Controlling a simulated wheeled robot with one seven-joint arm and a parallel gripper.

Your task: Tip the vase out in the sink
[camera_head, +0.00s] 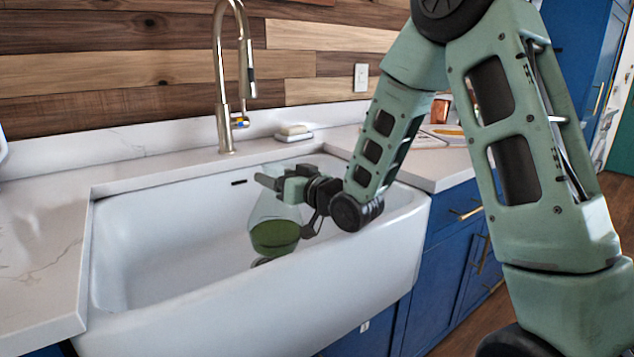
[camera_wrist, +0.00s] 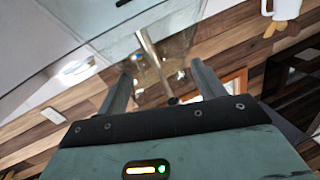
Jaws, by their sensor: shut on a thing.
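The vase (camera_head: 272,212) is clear glass with dark green liquid in its bottom part. It hangs roughly upright inside the white sink (camera_head: 160,245), right of the middle. My gripper (camera_head: 280,186) is shut on the upper part of the vase and partly hides it. In the wrist view my gripper's two fingers (camera_wrist: 165,88) have the clear glass of the vase (camera_wrist: 150,35) at their tips. The gap between the vase's bottom and the sink floor is hard to judge.
A tall metal faucet (camera_head: 222,90) stands behind the sink. A soap dish (camera_head: 293,133) sits on the back counter. White counter (camera_head: 45,240) lies left of the sink, with blue cabinets (camera_head: 455,245) at the right. The sink's left part is empty.

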